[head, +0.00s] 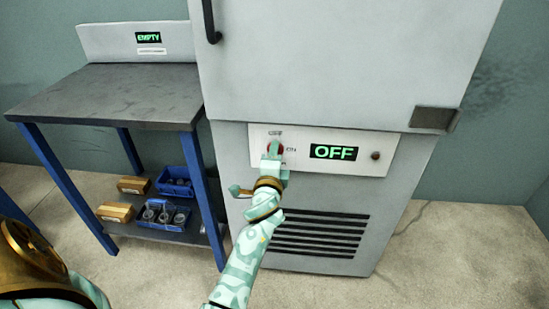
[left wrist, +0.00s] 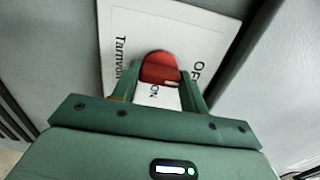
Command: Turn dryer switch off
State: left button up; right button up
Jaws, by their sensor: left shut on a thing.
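The dryer (head: 350,60) is a tall grey cabinet with a white control panel (head: 388,160) on its front. The red dryer switch (head: 272,148) is at the panel's left, between OFF and ON labels. The panel's display (head: 333,152) reads OFF in green. My left gripper (head: 275,153) is at the switch, its fingers partly covering it. In the left wrist view, the red switch knob (left wrist: 159,67) sits between the two fingers of my left gripper (left wrist: 163,82), which is shut on it. My right gripper is not in view.
A dark-topped table (head: 115,95) with blue legs stands left of the dryer. Its lower shelf holds blue bins (head: 160,217) and small brown boxes (head: 115,211). A sign on its back reads EMPTY (head: 148,37). Floor to the right of the dryer is clear.

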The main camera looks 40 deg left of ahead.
pick_arm(q)
jog(key=shift+f, duration=0.15)
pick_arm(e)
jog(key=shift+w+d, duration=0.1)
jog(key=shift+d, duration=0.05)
pick_arm(q)
jog(key=o, duration=1)
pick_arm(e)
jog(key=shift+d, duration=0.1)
